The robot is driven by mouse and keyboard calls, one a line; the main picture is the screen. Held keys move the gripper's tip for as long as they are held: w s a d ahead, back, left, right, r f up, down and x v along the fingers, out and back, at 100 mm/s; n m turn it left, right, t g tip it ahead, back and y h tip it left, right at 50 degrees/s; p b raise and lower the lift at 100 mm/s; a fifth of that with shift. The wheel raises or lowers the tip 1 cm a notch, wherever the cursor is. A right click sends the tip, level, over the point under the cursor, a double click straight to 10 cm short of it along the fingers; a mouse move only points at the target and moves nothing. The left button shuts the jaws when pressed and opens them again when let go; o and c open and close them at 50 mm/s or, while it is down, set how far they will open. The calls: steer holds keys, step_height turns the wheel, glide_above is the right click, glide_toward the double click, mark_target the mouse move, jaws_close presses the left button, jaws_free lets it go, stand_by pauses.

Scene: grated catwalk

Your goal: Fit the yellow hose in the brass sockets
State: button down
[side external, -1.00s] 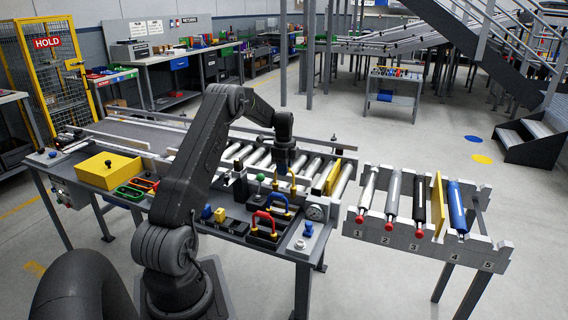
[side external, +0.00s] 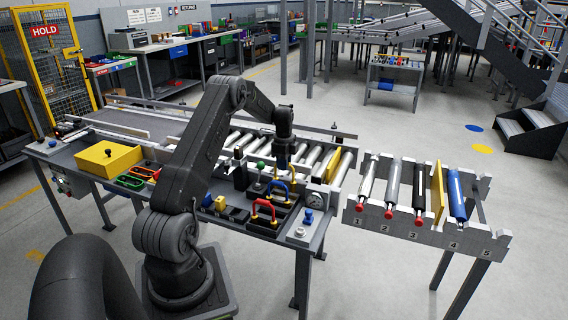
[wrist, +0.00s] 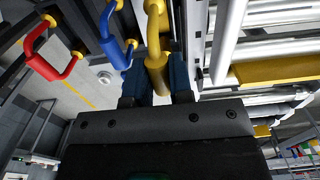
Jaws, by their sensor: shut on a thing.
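My gripper (wrist: 155,90) is shut on the yellow hose (wrist: 157,65), whose thick end sits between the two dark fingers in the wrist view. The hose runs from the fingers to the top edge of that view, with a bend there. In the side view my gripper (side external: 283,163) is low over the bench, behind the blue hose; the yellow hose (side external: 294,176) shows as a small patch beside it. I cannot make out the brass sockets for the yellow hose, or whether its ends sit in any; the fingers and hose cover that spot.
A blue hose (wrist: 113,40) and a red hose (wrist: 45,50) stand beside the yellow one, bent like handles. Rollers (side external: 315,155) lie behind. A rack (side external: 400,223) with several coloured rollers stands right.

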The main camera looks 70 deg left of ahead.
steer(key=shift+f, duration=0.1)
stand_by(0.6)
steer(key=shift+f, duration=2.15)
steer(key=c, duration=0.5)
jaws_free()
steer(key=shift+r, duration=4)
